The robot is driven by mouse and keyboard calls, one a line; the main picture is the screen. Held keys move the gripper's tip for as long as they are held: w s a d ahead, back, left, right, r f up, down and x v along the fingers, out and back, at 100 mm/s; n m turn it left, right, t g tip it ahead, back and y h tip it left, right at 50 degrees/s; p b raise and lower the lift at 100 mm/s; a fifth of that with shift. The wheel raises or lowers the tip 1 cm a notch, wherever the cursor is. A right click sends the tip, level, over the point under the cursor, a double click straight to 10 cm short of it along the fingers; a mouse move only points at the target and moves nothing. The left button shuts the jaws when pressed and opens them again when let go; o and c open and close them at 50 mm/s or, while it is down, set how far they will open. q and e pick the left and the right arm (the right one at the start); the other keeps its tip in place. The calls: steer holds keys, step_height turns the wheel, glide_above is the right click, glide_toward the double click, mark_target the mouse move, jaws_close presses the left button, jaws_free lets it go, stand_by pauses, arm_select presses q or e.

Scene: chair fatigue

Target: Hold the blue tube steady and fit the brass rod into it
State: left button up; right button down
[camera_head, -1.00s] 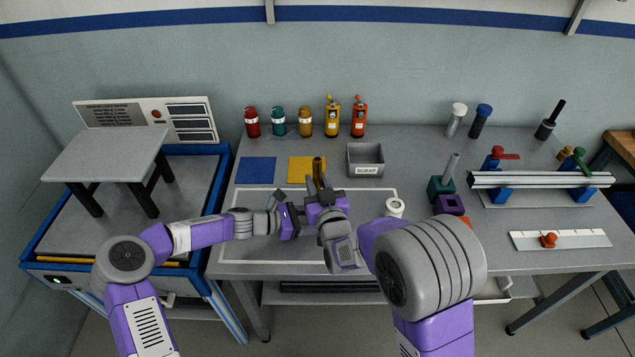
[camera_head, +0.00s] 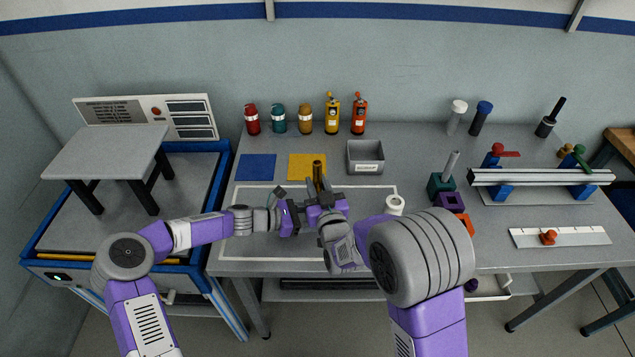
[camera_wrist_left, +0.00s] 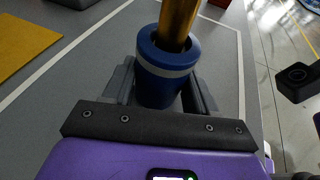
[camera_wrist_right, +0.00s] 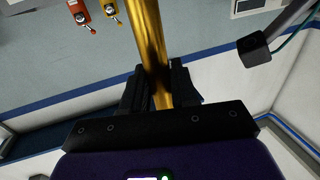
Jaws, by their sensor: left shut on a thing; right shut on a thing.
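The blue tube (camera_wrist_left: 165,82), with a pale band near its rim, stands between the fingers of my left gripper (camera_wrist_left: 160,98), which is shut on it. The brass rod (camera_wrist_left: 177,20) comes down to the tube's open mouth, and its lower end shows inside the rim. How deep it sits is hidden. My right gripper (camera_wrist_right: 160,88) is shut on the brass rod (camera_wrist_right: 148,40). In the head view the rod (camera_head: 317,170) stands upright above my right gripper (camera_head: 323,200), with my left gripper (camera_head: 290,217) beside it. The tube is hidden there.
The grippers meet over a white-outlined area (camera_head: 262,186) of the grey bench. A yellow mat (camera_head: 300,168), a blue mat (camera_head: 256,167) and a grey scrap bin (camera_head: 366,158) lie behind. A white spool (camera_head: 395,204) and coloured blocks (camera_head: 449,202) stand to the right.

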steer(key=shift+f, duration=1.05)
arm_select(q)
steer(key=shift+s, duration=0.1)
arm_select(e)
steer(key=shift+s+f, duration=0.1)
steer(key=shift+f, duration=1.9)
arm_select(q)
steer(key=shift+r, duration=0.1)
arm_select(e)
steer(key=c, duration=0.8)
jaws_free()
steer(key=shift+f, duration=0.1)
steer(key=shift+s+f, duration=0.1)
steer(key=shift+s, duration=0.05)
